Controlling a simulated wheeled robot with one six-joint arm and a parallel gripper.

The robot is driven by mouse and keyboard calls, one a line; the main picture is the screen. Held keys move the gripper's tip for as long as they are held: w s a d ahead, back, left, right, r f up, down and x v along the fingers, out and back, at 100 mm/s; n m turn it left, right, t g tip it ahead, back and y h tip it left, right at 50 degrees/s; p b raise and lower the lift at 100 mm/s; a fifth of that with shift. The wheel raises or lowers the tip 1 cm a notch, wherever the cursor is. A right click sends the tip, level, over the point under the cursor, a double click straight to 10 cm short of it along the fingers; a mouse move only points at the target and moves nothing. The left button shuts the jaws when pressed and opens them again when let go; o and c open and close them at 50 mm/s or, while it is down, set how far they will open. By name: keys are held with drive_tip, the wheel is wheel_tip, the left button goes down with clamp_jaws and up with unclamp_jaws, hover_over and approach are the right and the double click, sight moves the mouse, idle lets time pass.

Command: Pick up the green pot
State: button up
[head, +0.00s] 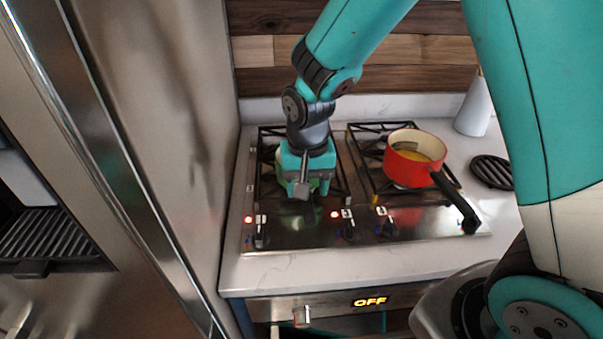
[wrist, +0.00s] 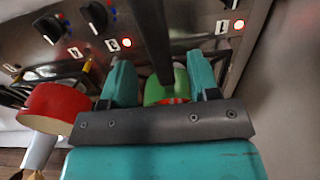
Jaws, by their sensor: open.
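The green pot (head: 319,185) is on the left side of the stove in the head view, mostly hidden behind my gripper (head: 303,172). In the wrist view, part of the green pot (wrist: 156,92) shows between the two teal fingers of my gripper (wrist: 160,80). A long dark handle (wrist: 152,35) runs from the pot, between the fingers, toward the stove's front. The fingers are open, one on each side of the handle, with gaps showing. Whether either finger touches the pot is hidden.
A red pot (head: 398,172) with yellowish contents stands on the right burner, its black handle pointing front right. Knobs (head: 348,230) line the stove front. A tall steel panel (head: 185,130) rises close on the left. A round black trivet (head: 491,172) lies right of the stove.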

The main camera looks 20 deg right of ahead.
sight(307, 203)
wheel_tip(307, 203, down, 5)
drive_tip(key=shift+p, duration=0.85)
drive_tip(key=shift+c, duration=0.4)
clamp_jaws()
